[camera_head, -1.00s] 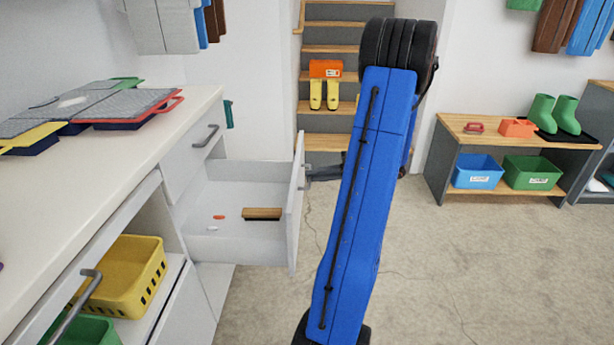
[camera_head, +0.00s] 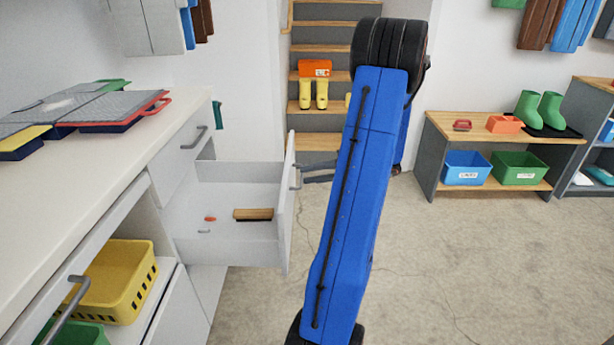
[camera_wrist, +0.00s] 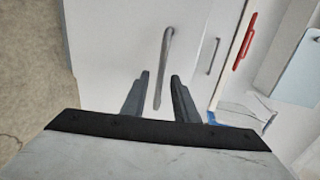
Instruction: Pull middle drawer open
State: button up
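The middle drawer (camera_head: 287,215) is a white drawer in the left cabinet, below a shut drawer, and it stands well pulled out in the head view. Its grey bar handle (camera_head: 296,177) is on the drawer front and also shows in the wrist view (camera_wrist: 164,60). My gripper (camera_head: 312,170) is at the handle, partly hidden behind my blue arm. In the wrist view my gripper (camera_wrist: 160,82) has its two dark fingers apart, with the handle's near end between them and gaps on both sides. A brown block (camera_head: 254,214) and a small orange item (camera_head: 210,218) lie in the drawer.
The white counter (camera_head: 100,165) holds grey-topped cases. A yellow basket (camera_head: 118,282) sits on the lower shelf. A staircase (camera_head: 318,115) stands behind the drawer. A wooden bench (camera_head: 500,140) with bins is at the right. Concrete floor (camera_head: 450,260) is clear at the right.

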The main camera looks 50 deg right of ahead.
jog(key=v, duration=1.5)
jog(key=shift+s+d, duration=0.15)
jog(key=shift+s, duration=0.15)
